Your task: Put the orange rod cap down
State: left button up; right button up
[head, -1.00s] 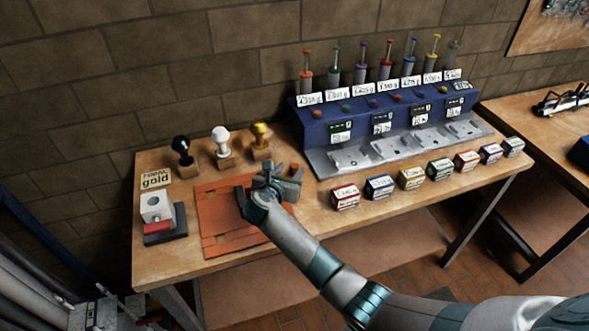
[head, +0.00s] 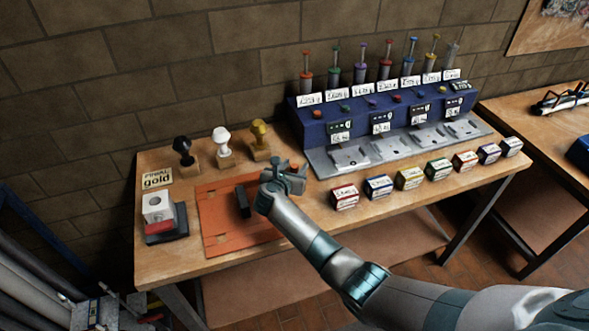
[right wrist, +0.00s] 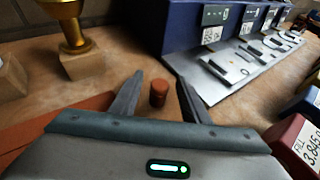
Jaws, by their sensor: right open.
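The orange rod cap (right wrist: 158,92) is a small orange-brown cylinder standing upright on the wooden table. It sits between the two fingers of my right gripper (right wrist: 161,82), with a visible gap on each side. In the head view my right gripper (head: 287,178) is low over the table, just right of the orange mat, and the cap (head: 295,167) shows at its fingertips. The right gripper is open. My left gripper is not in view.
The orange mat (head: 217,229) carries a black block (head: 242,200). Stamps with black, white and gold (head: 259,133) handles stand behind. A blue dispenser rack (head: 310,126) is at the back right. Several small labelled boxes (head: 344,196) line the front right.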

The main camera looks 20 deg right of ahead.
aim_at(296, 167)
grip_shut()
jog(key=shift+r, duration=0.15)
jog(key=shift+r, duration=0.55)
jog(key=r, duration=0.1)
jog(key=r+b, duration=0.1)
jog(key=r, duration=0.1)
jog(key=shift+s+d, duration=0.15)
jog(key=shift+s, duration=0.15)
jog(key=s+d+r+b, duration=0.1)
jog(key=s+d+r, duration=0.4)
jog(key=s, duration=0.4)
jog(key=shift+s+d+r, duration=0.25)
jog(key=shift+r, duration=0.55)
